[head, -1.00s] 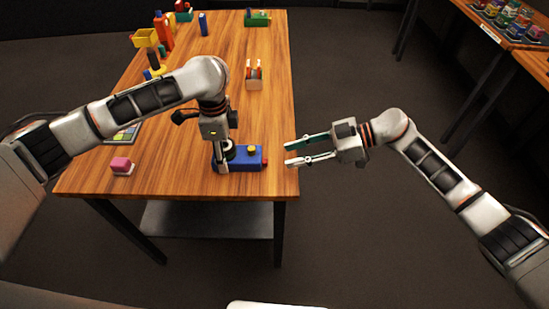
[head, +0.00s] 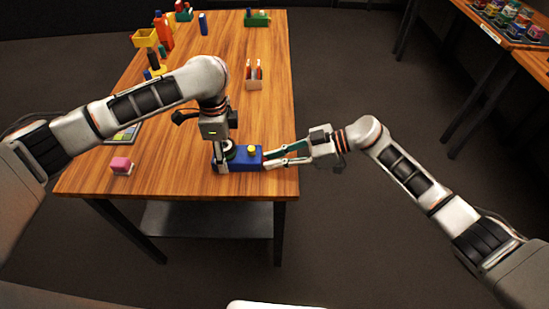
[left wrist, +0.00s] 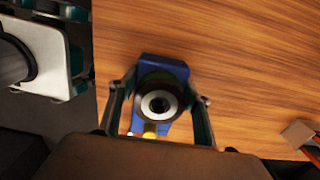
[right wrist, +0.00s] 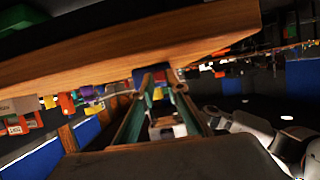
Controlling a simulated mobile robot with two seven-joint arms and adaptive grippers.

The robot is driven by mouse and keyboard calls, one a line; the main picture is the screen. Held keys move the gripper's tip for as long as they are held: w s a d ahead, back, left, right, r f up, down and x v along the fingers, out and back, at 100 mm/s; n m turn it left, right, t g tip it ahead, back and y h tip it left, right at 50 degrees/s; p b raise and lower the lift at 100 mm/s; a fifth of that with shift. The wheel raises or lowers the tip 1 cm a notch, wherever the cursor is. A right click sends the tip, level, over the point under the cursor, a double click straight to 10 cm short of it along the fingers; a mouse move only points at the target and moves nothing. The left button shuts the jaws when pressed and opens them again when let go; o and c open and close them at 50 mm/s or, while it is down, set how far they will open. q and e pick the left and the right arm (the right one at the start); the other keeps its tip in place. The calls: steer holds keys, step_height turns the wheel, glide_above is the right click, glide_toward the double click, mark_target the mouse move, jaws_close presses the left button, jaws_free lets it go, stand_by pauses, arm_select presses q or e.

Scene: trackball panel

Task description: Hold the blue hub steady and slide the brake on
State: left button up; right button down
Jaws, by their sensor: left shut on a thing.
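The blue hub (head: 247,165) lies near the table's front right corner, with a yellow button (head: 252,149) on top. The left wrist view shows the hub (left wrist: 165,62) with a dark round ring and pale centre (left wrist: 160,103). My left gripper (head: 224,163) comes down from above and is shut on the hub, one finger on each side. My right gripper (head: 266,159) is level at the hub's right end, its fingers apart around that end. The red end piece, which may be the brake, is mostly hidden by these fingers. I cannot tell whether they touch it.
A small holder with orange parts (head: 254,75) stands behind the hub. Several coloured things stand at the far left. The front edge is close to the hub.

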steer(key=shift+w+a, duration=0.15)
steer(key=shift+w, duration=1.55)
steer(key=c, duration=2)
jaws_free()
steer(key=shift+o, duration=0.2)
steer(key=s+v, duration=0.1)
steer(key=v, duration=1.1)
steer(key=shift+w, duration=0.45)
arm_select(q)
steer(key=o, duration=1.3)
